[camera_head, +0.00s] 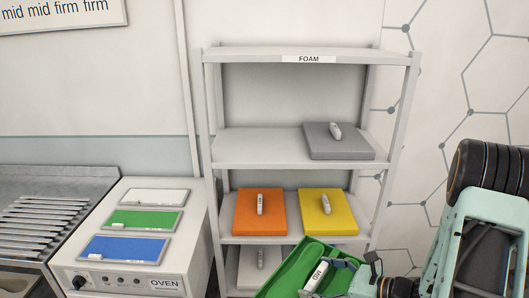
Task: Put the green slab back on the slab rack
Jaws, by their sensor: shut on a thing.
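The green slab (299,262) is at the bottom of the view, tilted, in front of the lower right part of the slab rack (304,56). Its white handle marked MID (316,275) faces up. My gripper (325,276) is shut on the slab, coming in from the right. The rack is a white shelf unit labelled FOAM. A grey slab (350,146) lies at the right of its second shelf, with bare shelf to its left. An orange slab (250,220) and a yellow slab (338,221) lie on the shelf below. A light slab (245,268) lies lower left, partly hidden.
An oven (125,275) stands left of the rack, with white, green and blue panels on top. A metal slatted rack (45,205) is at the far left. The rack's top shelf is bare. The rack's uprights (397,140) border the shelves.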

